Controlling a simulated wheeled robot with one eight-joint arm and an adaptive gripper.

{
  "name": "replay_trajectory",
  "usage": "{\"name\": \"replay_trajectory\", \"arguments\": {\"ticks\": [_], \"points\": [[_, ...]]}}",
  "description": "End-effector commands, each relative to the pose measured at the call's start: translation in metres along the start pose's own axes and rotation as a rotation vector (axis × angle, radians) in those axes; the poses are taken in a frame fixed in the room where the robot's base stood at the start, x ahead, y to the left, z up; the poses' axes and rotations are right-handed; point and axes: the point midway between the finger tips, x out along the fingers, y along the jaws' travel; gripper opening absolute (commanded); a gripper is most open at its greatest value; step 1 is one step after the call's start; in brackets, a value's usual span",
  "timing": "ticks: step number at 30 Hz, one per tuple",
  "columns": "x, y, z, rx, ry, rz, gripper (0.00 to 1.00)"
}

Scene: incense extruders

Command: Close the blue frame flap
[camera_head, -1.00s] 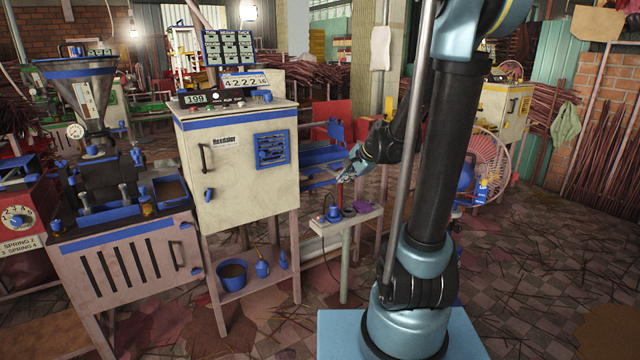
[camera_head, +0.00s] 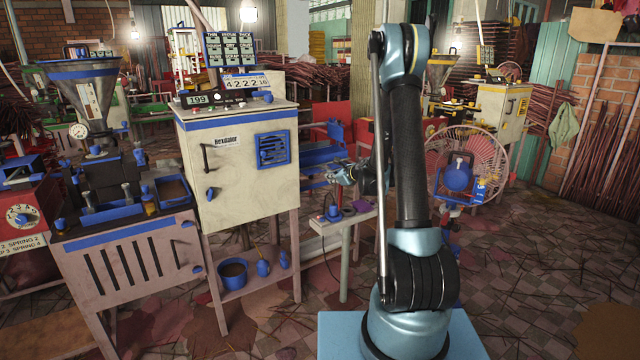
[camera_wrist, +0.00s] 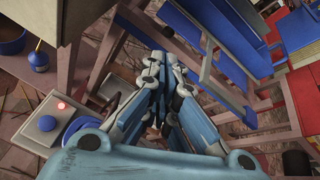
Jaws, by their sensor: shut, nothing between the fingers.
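Blue frame parts (camera_head: 318,156) stand just right of the cream cabinet, and they also show in the wrist view (camera_wrist: 198,62) with a grey bar frame beside them. I cannot tell which blue part is the flap or how far it is open. My gripper (camera_head: 332,175) is just in front of these parts, above the small side table. In the wrist view my gripper (camera_wrist: 158,72) is shut and empty, left of the blue frame and apart from the grey bar. My arm hides part of the frame's right side in the head view.
The cream cabinet (camera_head: 228,178) is close on the left. A small table (camera_head: 322,225) with a blue knob base stands below my gripper. A red-bladed fan (camera_head: 485,150) stands to the right. Floor at the front right is open.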

Motion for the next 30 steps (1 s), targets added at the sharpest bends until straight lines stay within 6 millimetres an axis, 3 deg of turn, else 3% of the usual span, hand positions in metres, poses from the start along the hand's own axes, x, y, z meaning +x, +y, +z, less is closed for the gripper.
{"name": "replay_trajectory", "arguments": {"ticks": [6, 13, 23, 30], "points": [[0.041, -0.006, -0.028, 0.225, -0.067, -0.044, 0.0], [0.065, -0.007, -0.05, 0.388, -0.116, -0.069, 0.0], [0.074, -0.006, -0.054, 0.426, -0.127, -0.075, 0.0], [0.093, 0.001, -0.052, 0.425, -0.127, -0.073, 0.0]]}}
